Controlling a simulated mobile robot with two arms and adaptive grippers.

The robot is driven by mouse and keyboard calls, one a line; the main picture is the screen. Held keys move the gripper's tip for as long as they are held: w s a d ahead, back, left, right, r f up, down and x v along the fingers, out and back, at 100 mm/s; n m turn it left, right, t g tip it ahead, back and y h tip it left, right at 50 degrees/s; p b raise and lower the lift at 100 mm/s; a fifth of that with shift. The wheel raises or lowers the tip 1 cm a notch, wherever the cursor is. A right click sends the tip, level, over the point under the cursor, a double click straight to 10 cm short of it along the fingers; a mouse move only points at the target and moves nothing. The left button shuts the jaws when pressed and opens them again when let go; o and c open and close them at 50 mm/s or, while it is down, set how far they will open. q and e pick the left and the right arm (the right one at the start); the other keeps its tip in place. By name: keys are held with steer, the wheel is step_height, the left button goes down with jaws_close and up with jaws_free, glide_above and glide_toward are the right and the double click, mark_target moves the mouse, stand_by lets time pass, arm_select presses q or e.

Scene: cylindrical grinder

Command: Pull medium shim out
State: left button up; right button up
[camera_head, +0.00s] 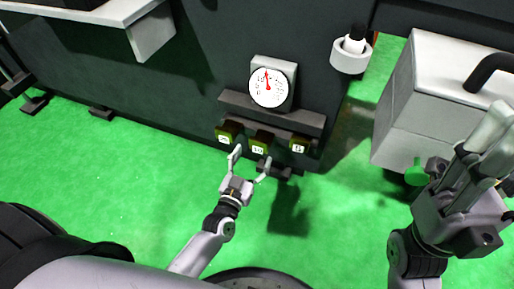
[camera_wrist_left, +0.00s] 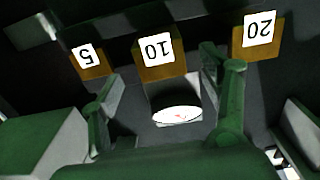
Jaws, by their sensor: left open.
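Three olive-yellow shim blocks with white number labels sit in a row under a ledge on the dark machine. The medium shim, labelled 10 (camera_head: 260,145), is in the middle; it also shows in the left wrist view (camera_wrist_left: 155,70), upside down. The shim labelled 20 (camera_head: 228,131) is left of it and the shim labelled 5 (camera_head: 299,145) is right of it. My left gripper (camera_head: 251,157) is open and empty just in front of the medium shim, its fingers spread to either side. My right gripper (camera_head: 478,150) is raised at the right, away from the shims; its opening is unclear.
A dial gauge (camera_head: 268,87) stands on the ledge (camera_head: 240,102) above the shims. A white cup-shaped holder (camera_head: 350,57) is on the machine at upper right. A grey box (camera_head: 425,75) with a black handle stands at the right. The green floor (camera_head: 130,190) at left is largely clear.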

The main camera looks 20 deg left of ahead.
arm_select(q)
steer(key=s, duration=0.7)
steer(key=shift+a, duration=0.15)
